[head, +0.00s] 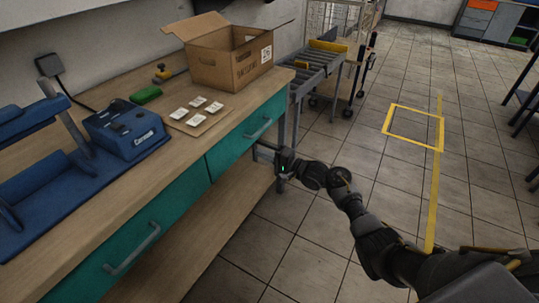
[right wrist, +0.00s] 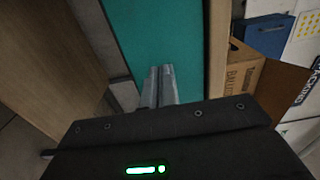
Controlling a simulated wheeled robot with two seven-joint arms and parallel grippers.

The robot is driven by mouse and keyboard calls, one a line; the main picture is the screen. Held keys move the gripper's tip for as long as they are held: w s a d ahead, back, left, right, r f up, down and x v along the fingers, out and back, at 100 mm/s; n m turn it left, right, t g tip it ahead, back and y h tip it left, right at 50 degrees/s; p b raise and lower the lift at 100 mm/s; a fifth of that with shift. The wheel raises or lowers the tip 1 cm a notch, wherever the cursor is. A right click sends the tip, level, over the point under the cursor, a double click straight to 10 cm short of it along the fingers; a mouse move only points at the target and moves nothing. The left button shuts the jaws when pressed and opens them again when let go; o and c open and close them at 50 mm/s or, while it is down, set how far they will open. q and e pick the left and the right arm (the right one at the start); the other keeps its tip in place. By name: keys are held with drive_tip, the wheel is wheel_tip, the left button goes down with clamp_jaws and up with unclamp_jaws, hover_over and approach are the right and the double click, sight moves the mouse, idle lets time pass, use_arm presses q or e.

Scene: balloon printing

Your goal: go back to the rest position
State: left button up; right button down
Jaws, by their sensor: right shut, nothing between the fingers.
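My right gripper (head: 258,151) is at the right end of the workbench (head: 92,205), beside the teal drawer fronts and below the bench top. Its fingers point left in the head view and hold nothing. In the right wrist view the two grey fingers (right wrist: 159,74) lie side by side, closed, in front of a teal drawer front (right wrist: 150,35). I cannot tell whether they touch the bench. My left gripper is not in view.
An open cardboard box (head: 228,66), white cards (head: 198,103), a green block (head: 146,95) and a blue machine (head: 125,130) stand on the bench. A roller conveyor (head: 318,66) is behind the bench end. The tiled floor to the right is clear, with a yellow taped square (head: 414,108).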

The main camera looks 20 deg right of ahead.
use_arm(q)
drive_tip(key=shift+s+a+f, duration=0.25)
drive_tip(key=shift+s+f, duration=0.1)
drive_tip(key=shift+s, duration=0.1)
use_arm(e)
drive_tip(key=shift+v, duration=1.3)
drive_tip(key=shift+f, duration=0.1)
